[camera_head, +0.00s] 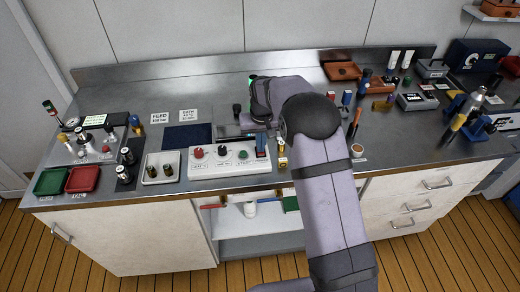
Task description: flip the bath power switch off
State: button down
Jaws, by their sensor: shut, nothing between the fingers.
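A white control panel (230,162) stands near the front edge of the bench, left of my arm. A paper label reading BATH (188,116) lies behind the panel. My arm (326,185) reaches up from the bottom and bends over the bench behind the panel. My gripper's fingers cannot be made out there.
A tray with dark vials (160,169) stands left of the panel. Green (50,181) and red (83,179) trays lie at the far left. Bottles and tools crowd the right side. A dark blue mat (187,136) lies clear behind the panel.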

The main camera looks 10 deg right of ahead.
jog(key=shift+f, duration=0.15)
notch_tip(320, 180, up, 7)
jog(key=p, duration=0.5)
dwell(0.5)
dwell(0.4)
